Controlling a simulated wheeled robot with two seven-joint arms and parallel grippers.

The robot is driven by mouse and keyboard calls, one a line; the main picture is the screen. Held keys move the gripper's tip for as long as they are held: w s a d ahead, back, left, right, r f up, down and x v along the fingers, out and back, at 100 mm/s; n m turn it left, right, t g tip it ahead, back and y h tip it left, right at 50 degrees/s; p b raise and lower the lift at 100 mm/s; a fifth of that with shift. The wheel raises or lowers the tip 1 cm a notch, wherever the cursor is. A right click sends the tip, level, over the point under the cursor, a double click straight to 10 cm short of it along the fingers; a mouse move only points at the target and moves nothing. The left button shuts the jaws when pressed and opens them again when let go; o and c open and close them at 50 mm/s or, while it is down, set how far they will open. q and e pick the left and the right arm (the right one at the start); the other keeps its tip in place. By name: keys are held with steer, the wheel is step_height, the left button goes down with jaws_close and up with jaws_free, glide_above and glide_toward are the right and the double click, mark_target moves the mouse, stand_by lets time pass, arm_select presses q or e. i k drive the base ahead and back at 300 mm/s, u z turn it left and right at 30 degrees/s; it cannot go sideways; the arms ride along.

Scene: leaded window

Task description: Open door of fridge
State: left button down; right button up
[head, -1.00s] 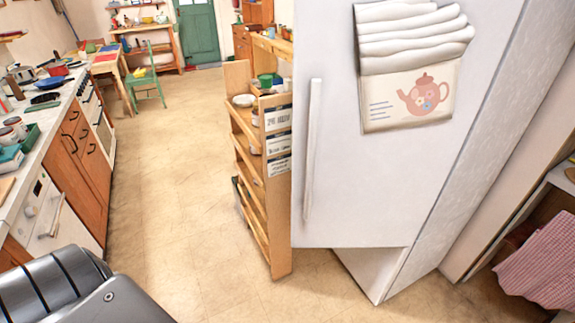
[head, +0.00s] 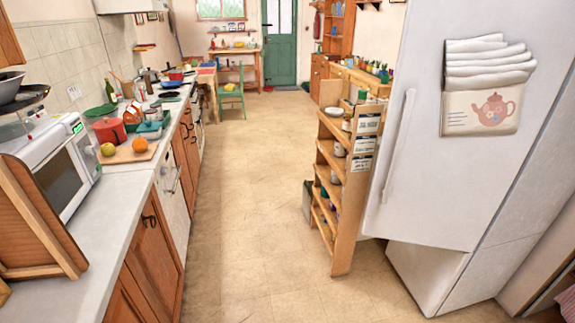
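The white fridge (head: 440,130) stands at the right of the head view. Its door has a vertical white handle (head: 398,145) near the left edge, beside a wooden shelf rack. The door looks shut, though I cannot be sure from this angle. A holder with folded white cloths and a teapot picture (head: 487,108) hangs on the door. Below the door is a white lower part (head: 425,275). Neither of my grippers shows in the head view now.
The wooden shelf rack (head: 345,190) stands close to the fridge's left side. A counter (head: 110,190) with a microwave (head: 62,165) runs along the left. The floor (head: 240,210) between them is clear back to the green door (head: 279,45).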

mark_target(429, 189)
steer(key=u, duration=0.1)
steer(key=k, duration=0.2)
steer(key=z, duration=0.1)
steer(key=i, duration=1.2)
steer(key=z, duration=0.75)
